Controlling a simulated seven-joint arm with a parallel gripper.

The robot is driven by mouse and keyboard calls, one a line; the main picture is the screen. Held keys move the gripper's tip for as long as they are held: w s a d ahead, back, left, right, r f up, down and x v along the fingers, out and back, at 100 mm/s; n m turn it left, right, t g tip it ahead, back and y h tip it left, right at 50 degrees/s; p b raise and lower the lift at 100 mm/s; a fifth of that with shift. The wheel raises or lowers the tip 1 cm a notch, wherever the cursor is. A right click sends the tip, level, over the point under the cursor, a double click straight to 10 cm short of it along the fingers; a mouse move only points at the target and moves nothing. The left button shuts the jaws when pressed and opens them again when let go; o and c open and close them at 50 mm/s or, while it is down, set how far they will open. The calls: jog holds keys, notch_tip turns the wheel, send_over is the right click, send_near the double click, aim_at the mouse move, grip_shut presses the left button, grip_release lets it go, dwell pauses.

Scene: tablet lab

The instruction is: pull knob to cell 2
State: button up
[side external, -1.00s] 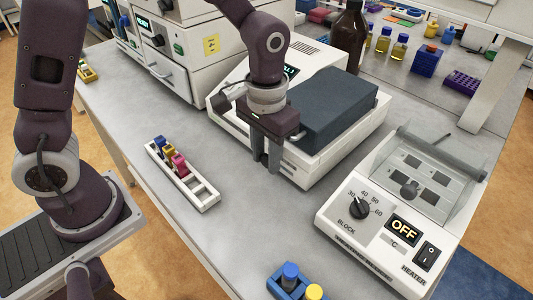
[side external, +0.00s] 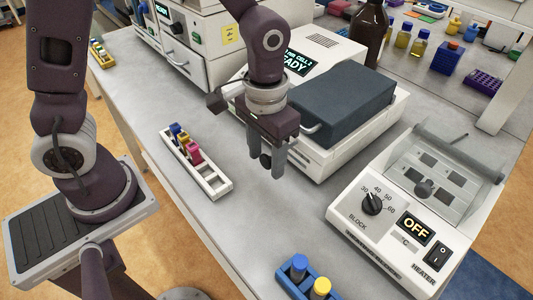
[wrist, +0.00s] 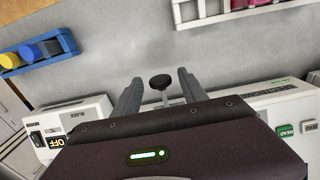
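A black round knob (wrist: 160,81) on a thin pale rod sticks out from the front of the white instrument (side external: 300,160) with a dark lid. My gripper (side external: 267,160) is in front of that instrument, pointing down. In the wrist view my gripper (wrist: 158,84) is open, with its fingers on either side of the knob and a visible gap on each side. In the side view the knob (side external: 265,160) shows as a dark spot between the fingers. The instrument's display (side external: 298,62) reads "CELL 2" and "READY", partly hidden by my arm.
A white rack (side external: 212,184) with coloured-capped cuvettes lies to the left of the gripper. A heater block (side external: 400,225) reading OFF stands at the right. A blue holder (side external: 285,283) is at the front. Bare bench lies between the rack and the instrument.

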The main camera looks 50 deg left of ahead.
notch_tip(320, 180, up, 7)
dwell(0.4)
jog(key=shift+r, duration=0.1)
jog(key=s+a+r+t, duration=0.2)
jog(key=s+a+r, duration=0.2)
jog(key=s, duration=0.2)
jog(key=s+a+r+t, duration=0.3)
jog(key=s+a+r, duration=0.1)
jog(key=s, duration=0.3)
jog(key=shift+a+r+t, duration=0.15)
jog(key=shift+a+t, duration=0.15)
jog(key=shift+a, duration=0.15)
